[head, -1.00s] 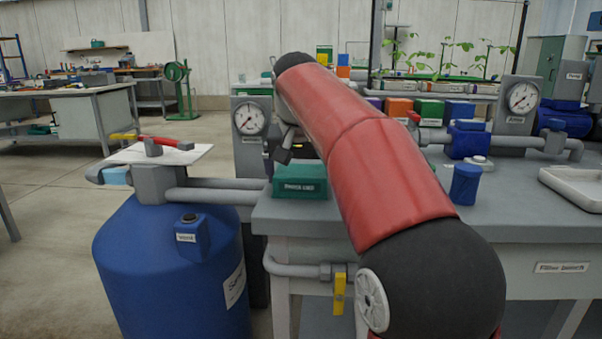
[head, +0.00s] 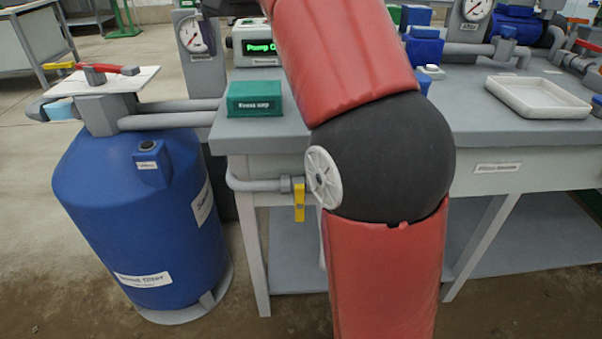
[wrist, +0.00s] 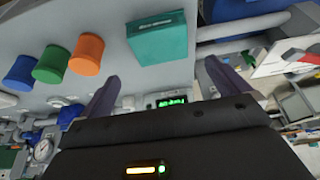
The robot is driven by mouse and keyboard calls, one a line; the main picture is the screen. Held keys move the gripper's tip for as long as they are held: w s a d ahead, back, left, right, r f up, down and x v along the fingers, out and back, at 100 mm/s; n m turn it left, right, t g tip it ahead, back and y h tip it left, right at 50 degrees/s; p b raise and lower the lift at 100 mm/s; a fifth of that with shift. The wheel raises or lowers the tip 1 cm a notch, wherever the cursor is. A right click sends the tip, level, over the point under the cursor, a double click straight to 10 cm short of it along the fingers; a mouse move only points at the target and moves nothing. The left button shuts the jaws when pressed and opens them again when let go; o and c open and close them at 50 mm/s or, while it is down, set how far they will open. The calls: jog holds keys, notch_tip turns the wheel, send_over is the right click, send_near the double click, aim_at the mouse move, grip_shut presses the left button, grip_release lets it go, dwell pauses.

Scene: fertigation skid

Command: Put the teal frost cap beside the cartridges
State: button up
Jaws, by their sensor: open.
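The teal frost cap (head: 254,98) is a box-shaped block with a white label, resting on the left front corner of the grey bench. It also shows in the wrist view (wrist: 160,40), beyond my fingertips and apart from them. In the wrist view a blue cylinder (wrist: 20,72), a green cylinder (wrist: 50,64) and an orange cylinder (wrist: 87,54) stand in a row on the bench; they look like the cartridges. My gripper (wrist: 161,71) is open with nothing between its fingers. In the head view my arm hides the gripper and most of the cylinders.
A pump display (head: 262,45) with green text and a gauge (head: 195,34) stand behind the cap. A white tray (head: 538,97) lies on the bench at right. A blue tank (head: 135,220) with grey pipes stands left of the bench. Bare bench shows between cap and cylinders.

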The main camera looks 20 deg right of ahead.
jog(key=s+d+f+n+t+y+p, duration=0.1)
jog(key=s+d+f+n, duration=0.1)
jog(key=s+f, duration=2.2)
jog(key=shift+s+f+n, duration=0.35)
jog(key=shift+f+n, duration=0.3)
jog(key=shift+n, duration=0.15)
jog(key=shift+f, duration=0.15)
